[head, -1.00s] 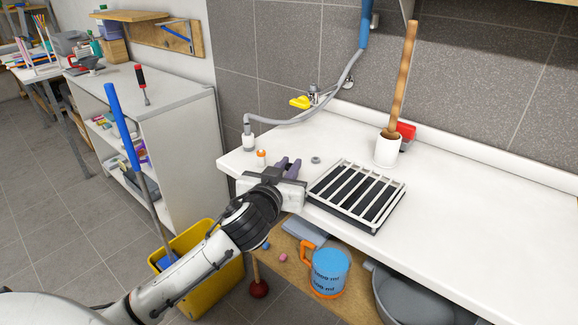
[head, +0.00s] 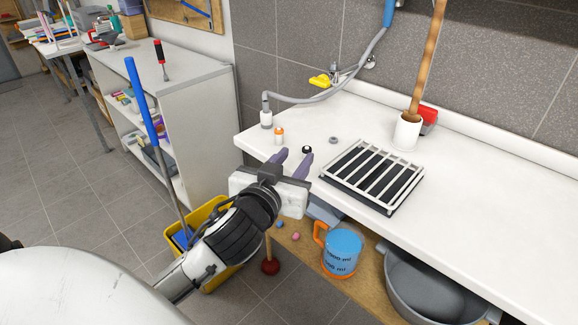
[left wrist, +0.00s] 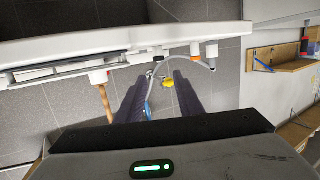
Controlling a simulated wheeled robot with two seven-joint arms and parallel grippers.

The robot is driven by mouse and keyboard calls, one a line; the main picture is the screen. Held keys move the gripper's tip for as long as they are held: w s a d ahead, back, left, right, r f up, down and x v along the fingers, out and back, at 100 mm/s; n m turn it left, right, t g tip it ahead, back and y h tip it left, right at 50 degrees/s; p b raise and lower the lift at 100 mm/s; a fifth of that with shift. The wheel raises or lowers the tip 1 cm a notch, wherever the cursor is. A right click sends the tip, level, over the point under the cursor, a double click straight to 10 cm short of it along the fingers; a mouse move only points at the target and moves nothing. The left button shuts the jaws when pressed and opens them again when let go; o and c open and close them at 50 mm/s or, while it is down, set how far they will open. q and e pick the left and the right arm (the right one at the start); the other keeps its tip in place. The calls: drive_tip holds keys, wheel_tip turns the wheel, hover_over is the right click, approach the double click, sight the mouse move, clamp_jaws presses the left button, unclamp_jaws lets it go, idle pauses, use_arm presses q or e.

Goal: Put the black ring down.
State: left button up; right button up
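My right gripper is out of view.
A white pot (head: 406,134) holds a wooden handle. The counter's right side is clear. A blue jug (head: 342,249) stands on the shelf below.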

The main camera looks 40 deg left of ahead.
use_arm(q)
drive_tip(key=s+d+f+m+g+h, duration=0.2)
drive_tip(key=s+d+f, duration=0.3)
drive_tip(key=f, duration=0.6)
drive_tip(key=s+d+f+m+g+h, duration=0.1)
drive_tip(key=s+d+f, duration=0.5)
drive_tip(key=f, duration=0.6)
drive_tip(key=s+d+f+m+g+h, duration=0.2)
drive_tip(key=s+d+f+g+h, duration=0.1)
drive_tip(key=s+f, duration=0.5)
wheel_tip(320, 180, down, 4)
drive_tip(key=shift+s+d+r+m+g+h, duration=0.1)
drive_tip(key=shift+s+d+m+g+h, duration=0.25)
drive_tip(key=shift+d+h, duration=0.6)
drive_tip(key=shift+d+y, duration=0.1)
drive_tip(key=shift+y, duration=0.15)
